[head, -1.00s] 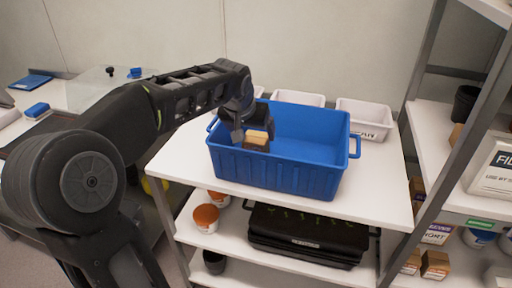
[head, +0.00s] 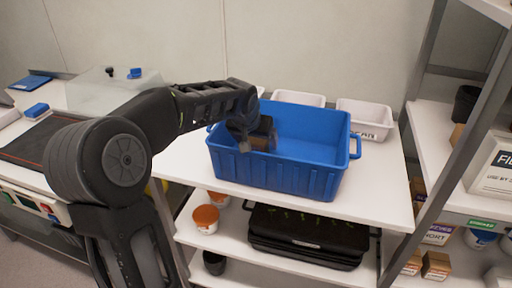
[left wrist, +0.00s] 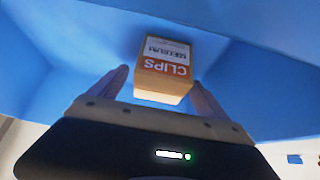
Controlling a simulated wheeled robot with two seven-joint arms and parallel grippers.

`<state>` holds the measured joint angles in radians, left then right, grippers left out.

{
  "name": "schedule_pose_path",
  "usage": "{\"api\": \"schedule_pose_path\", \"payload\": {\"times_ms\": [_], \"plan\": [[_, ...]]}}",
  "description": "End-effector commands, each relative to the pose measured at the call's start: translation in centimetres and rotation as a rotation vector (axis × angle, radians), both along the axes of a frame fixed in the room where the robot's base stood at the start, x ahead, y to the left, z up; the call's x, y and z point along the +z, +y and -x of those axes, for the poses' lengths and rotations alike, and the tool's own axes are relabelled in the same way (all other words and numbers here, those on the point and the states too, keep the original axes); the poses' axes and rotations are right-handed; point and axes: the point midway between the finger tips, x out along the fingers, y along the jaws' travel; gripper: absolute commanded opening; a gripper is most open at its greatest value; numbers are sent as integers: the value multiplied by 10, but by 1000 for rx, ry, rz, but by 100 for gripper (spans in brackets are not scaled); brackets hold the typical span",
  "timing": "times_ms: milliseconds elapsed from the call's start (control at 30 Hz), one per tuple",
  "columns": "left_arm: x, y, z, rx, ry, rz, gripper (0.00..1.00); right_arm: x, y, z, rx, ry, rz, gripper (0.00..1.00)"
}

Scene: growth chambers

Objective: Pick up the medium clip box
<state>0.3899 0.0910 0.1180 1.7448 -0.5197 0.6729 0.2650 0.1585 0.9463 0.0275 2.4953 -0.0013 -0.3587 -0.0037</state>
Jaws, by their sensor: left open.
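The medium clip box, a small tan box with a white and orange label reading CLIPS, shows in the left wrist view (left wrist: 163,68) inside the blue bin. The bin's blue wall (head: 275,174) shows in the head view, where the bin stands on the white cart top. My left gripper (left wrist: 160,80) is open, with one finger on each side of the box's near end; I cannot tell whether they touch it. In the head view my left gripper (head: 250,137) reaches into the bin's near left corner and mostly hides the box. My right gripper is not in view.
White trays (head: 364,118) stand behind the bin. A shelving rack (head: 440,130) stands close on the right. The right part of the bin's inside looks empty.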

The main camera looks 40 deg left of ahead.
Motion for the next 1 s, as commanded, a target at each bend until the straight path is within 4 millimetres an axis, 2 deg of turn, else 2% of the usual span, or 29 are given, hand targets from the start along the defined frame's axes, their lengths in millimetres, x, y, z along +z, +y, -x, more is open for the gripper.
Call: {"api": "schedule_pose_path", "payload": {"times_ms": [500,1000], "plan": [[1,0,0,0,-1,0,88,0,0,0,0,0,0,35],[1,0,0,0,-1,0,47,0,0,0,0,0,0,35]]}}
